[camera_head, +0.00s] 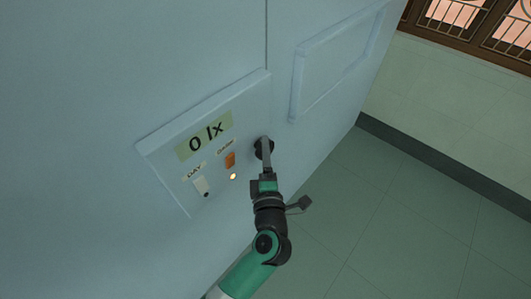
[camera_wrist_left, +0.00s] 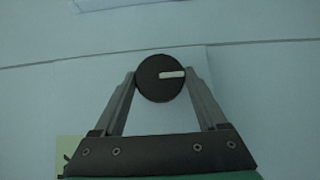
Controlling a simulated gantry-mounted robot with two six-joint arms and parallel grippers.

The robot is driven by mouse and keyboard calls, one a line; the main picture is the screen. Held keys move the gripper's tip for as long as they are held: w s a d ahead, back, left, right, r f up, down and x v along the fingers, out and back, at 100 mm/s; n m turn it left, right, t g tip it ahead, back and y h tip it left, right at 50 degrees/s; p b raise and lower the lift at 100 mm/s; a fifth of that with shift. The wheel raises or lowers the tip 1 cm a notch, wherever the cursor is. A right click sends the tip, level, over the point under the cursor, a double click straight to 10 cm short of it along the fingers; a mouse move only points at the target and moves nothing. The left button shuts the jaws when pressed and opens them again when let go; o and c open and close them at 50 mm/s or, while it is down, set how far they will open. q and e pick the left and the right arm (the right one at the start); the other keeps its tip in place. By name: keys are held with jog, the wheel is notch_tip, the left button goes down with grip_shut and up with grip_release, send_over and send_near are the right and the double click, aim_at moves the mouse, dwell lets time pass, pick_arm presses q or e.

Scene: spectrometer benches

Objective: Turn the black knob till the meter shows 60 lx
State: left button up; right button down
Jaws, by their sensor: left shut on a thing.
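The black knob (camera_head: 259,143) sits on the raised panel of the pale blue cabinet, to the right of the meter. In the left wrist view the round knob (camera_wrist_left: 161,79) shows a white pointer mark that points right. My left gripper (camera_head: 265,150) is shut on the knob, and in the left wrist view its two fingers (camera_wrist_left: 161,84) touch the knob's left and right sides. My right gripper is not in view.
The panel also holds an orange switch (camera_head: 230,160), a lit lamp (camera_head: 233,176) and a white switch (camera_head: 201,186) under the "DAY" label. A raised frame (camera_head: 340,60) stands out on the cabinet at the upper right. Open floor (camera_head: 390,220) lies right of the cabinet.

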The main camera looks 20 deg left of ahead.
pick_arm(q)
jog(key=shift+w+f+n+t+y+b, duration=0.15)
jog(key=shift+n+t+y+b, duration=0.55)
jog(key=shift+b, duration=1.25)
jog(key=shift+s+f+n+t+y+b, duration=0.1)
jog(key=shift+n+t+y+b, duration=0.15)
jog(key=shift+n+y+b, duration=0.95)
jog(key=shift+w+f+n+t+y+b, duration=0.15)
jog(key=shift+n+t+b, duration=0.3)
jog(key=shift+n+b, duration=1.55)
jog(key=shift+s+m+b, duration=0.1)
jog(key=shift+m+b, duration=0.5)
jog(key=shift+b, duration=0.1)
jog(key=o, duration=1.3)
